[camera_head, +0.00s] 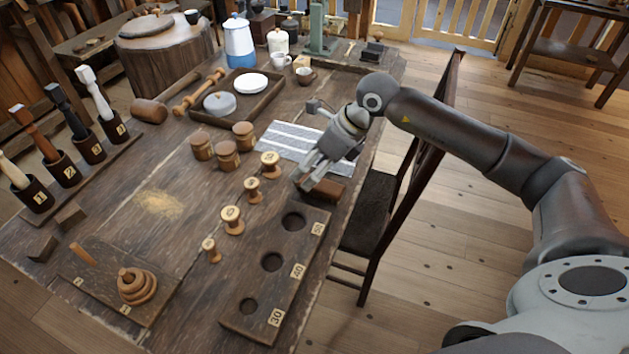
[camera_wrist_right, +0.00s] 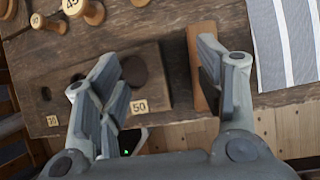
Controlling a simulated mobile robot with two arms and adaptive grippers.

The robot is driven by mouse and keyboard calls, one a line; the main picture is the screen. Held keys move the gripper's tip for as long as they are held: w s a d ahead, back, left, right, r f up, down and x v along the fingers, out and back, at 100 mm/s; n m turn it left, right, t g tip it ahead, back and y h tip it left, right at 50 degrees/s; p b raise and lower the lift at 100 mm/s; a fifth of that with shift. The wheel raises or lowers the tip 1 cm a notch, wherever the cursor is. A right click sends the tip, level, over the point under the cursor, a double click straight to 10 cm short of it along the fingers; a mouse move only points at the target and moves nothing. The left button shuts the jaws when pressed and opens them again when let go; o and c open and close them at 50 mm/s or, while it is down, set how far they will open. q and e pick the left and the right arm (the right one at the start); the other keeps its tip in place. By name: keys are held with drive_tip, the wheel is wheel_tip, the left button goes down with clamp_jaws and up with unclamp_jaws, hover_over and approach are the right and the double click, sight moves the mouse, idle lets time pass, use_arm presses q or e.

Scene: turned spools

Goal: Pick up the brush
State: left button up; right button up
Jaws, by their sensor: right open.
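The brush, a brown wooden block (camera_head: 326,190), lies on the workbench near its right edge, beyond the board with holes. In the right wrist view the brush (camera_wrist_right: 201,62) sits near the inner side of the right-hand finger, partly hidden behind it. I cannot tell whether they touch. My right gripper (camera_head: 310,174) reaches down over the brush from the right. Its fingers are spread wide with nothing held between them, as the right wrist view shows (camera_wrist_right: 165,85). My left gripper is not in view.
A holed board (camera_head: 272,290) numbered 30, 40 and 50 lies in front of the brush. Several spools (camera_head: 232,220) stand to its left. A striped cloth (camera_head: 290,140) lies behind. A chair (camera_head: 372,215) stands against the right edge.

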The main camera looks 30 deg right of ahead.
drive_tip(key=h, duration=0.2)
approach(319, 182)
drive_tip(key=shift+w+a+r, duration=0.25)
drive_tip(key=shift+w+a, duration=0.1)
drive_tip(key=shift+a, duration=0.15)
drive_tip(key=shift+w+d+f, duration=0.1)
drive_tip(key=shift+d+f, duration=0.1)
drive_tip(key=shift+f, duration=0.05)
drive_tip(key=x, duration=0.4)
drive_tip(key=shift+a+f, duration=0.1)
drive_tip(key=shift+f, duration=0.2)
drive_tip(key=x, duration=0.2)
drive_tip(key=p+x, duration=0.1)
drive_tip(key=x, duration=0.2)
drive_tip(key=shift+s+d+f, duration=0.3)
drive_tip(key=shift+f, duration=0.2)
drive_tip(key=shift+r, duration=0.1)
drive_tip(key=c, duration=1.1)
drive_tip(key=shift+c, duration=0.2)
drive_tip(key=shift+r, duration=0.1)
